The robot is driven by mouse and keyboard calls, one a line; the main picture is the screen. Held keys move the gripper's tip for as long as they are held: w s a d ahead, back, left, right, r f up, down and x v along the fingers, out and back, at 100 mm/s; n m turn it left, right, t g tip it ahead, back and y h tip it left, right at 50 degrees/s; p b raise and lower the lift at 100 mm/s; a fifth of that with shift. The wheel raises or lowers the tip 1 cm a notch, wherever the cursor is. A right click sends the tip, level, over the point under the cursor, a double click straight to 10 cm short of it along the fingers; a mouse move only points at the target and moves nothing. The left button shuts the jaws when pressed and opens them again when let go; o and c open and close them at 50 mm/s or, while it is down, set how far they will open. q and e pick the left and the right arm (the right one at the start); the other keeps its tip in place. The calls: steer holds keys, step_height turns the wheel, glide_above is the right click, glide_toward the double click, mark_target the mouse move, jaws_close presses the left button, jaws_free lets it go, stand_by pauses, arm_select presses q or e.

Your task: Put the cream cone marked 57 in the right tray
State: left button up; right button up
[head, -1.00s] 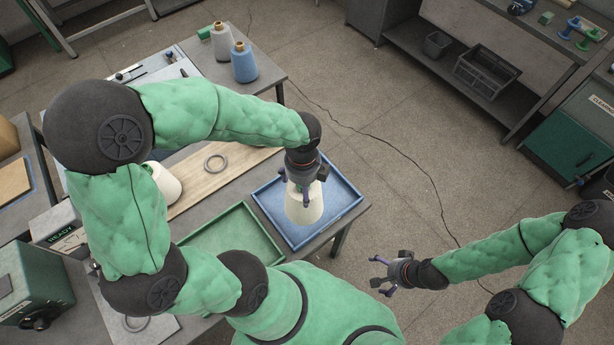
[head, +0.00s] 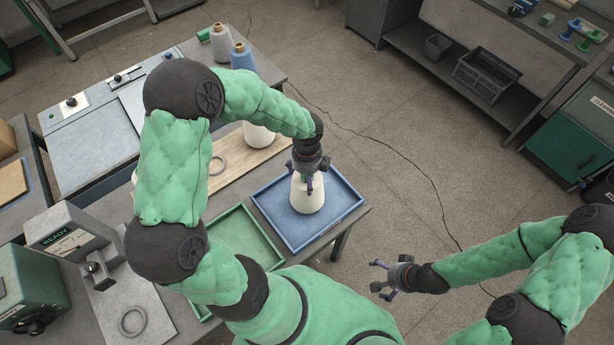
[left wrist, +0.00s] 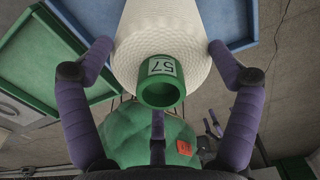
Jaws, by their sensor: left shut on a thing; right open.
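The cream cone marked 57 (head: 308,197) is upright at the blue tray (head: 268,211), the right one of two trays. In the left wrist view the cone (left wrist: 178,30) shows a green tube end with the label 57 (left wrist: 161,66). My left gripper (head: 310,184) is shut on the cone from above, with purple fingers on both sides of it. I cannot tell whether the cone's base touches the tray floor. The green tray (head: 262,227) is to the left of the blue one. My right gripper (head: 385,279) is open and empty, off the table's right side.
A grey cone (head: 221,43) and a blue cone (head: 243,62) stand at the back. A READY machine (head: 66,238) is at left.

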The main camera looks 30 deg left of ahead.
arm_select(q)
steer(key=shift+f, duration=0.25)
steer(key=shift+f, duration=0.15)
steer(key=o, duration=1)
step_height(320, 180, up, 12)
steer(key=shift+r+p, duration=0.15)
steer(key=shift+p, duration=0.85)
